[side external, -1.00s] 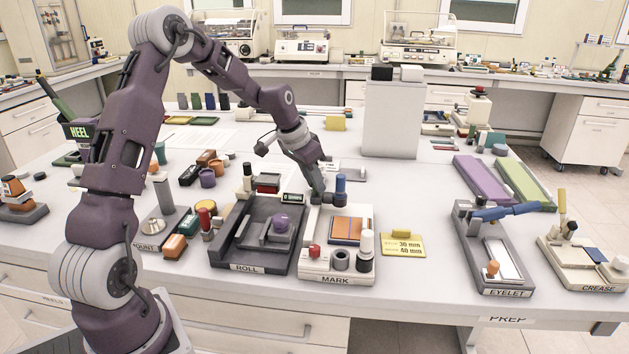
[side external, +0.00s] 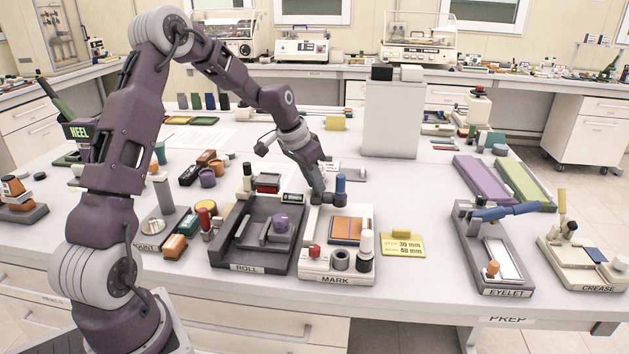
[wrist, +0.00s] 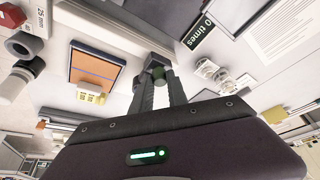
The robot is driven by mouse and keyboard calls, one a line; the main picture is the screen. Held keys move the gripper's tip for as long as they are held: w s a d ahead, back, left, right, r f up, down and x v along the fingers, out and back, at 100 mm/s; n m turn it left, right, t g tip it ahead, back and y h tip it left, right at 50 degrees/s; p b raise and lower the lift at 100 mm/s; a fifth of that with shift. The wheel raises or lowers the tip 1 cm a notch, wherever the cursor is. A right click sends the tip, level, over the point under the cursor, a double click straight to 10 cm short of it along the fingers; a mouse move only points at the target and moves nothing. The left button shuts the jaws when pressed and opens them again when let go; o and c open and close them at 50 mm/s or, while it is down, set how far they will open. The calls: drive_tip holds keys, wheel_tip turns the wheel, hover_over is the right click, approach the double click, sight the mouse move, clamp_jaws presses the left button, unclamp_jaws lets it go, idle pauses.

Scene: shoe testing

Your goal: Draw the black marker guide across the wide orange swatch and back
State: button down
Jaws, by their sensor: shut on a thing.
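The wide orange swatch (side external: 352,231) lies flat on the white MARK station, with a dark border. In the wrist view the swatch (wrist: 96,70) is left of the fingers and apart from them. My gripper (side external: 322,196) is at the back of the MARK station, behind the swatch. In the wrist view my gripper (wrist: 160,84) is shut on a small dark piece (wrist: 155,68), which appears to be the black marker guide. The fingers hide part of this piece. I cannot tell whether it touches the station.
A blue knob (side external: 340,183) stands close to the right of my gripper. A red knob (side external: 314,251), a dark ring and a white bottle (side external: 366,242) stand at the front of the station. The dark ROLL tray (side external: 230,246) is directly left. A yellow card (side external: 403,245) is right.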

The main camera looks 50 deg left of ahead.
idle(0.5)
drive_tip(key=s+d, duration=1)
drive_tip(key=shift+s+d, duration=0.15)
drive_tip(key=shift+d, duration=0.05)
drive_tip(key=c, duration=1.3)
unclamp_jaws()
drive_tip(key=v, duration=0.7)
